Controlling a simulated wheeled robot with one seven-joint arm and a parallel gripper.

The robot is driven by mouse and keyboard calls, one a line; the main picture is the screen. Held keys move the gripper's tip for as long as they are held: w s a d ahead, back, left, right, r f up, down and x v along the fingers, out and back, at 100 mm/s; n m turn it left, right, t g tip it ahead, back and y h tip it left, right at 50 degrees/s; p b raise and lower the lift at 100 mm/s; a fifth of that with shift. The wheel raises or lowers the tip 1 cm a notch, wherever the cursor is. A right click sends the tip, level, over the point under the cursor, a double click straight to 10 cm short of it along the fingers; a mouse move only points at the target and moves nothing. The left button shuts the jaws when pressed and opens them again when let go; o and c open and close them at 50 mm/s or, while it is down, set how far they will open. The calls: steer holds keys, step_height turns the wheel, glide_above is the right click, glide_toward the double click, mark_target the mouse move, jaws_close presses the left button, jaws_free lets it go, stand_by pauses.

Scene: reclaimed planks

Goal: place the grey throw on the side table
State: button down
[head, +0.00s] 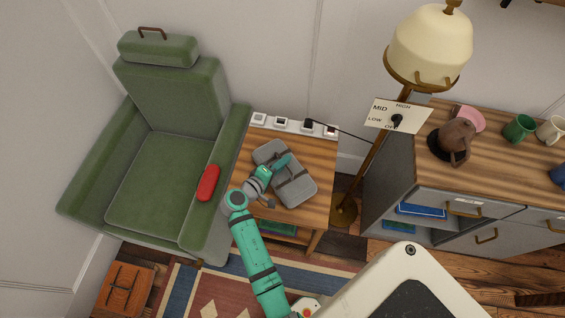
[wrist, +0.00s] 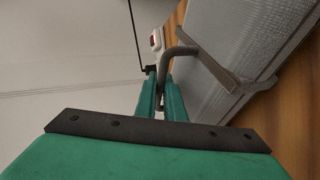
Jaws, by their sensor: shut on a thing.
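The grey throw (head: 297,192) is a folded bundle with dark straps and a handle, over the top of the wooden side table (head: 322,155). It lies at a slant and looks to be at the tabletop, but I cannot tell whether it rests fully on it. My gripper (head: 284,161) is above the throw, partly covering it. In the wrist view my gripper (wrist: 162,92) is shut on the throw's dark handle, with the grey throw (wrist: 235,65) to the right and wood beyond it.
A power strip (head: 293,125) runs along the table's back edge. A floor lamp (head: 430,45) and a grey cabinet (head: 440,180) bearing mugs are right. Bare tabletop shows around the throw.

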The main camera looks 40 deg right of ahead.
steer(key=c, duration=1.8)
jaws_free()
steer(key=shift+c, duration=0.2)
steer(key=shift+a, duration=0.1)
steer(key=shift+a+r, duration=0.1)
steer(key=v, duration=1.1)
steer(key=shift+a, duration=0.4)
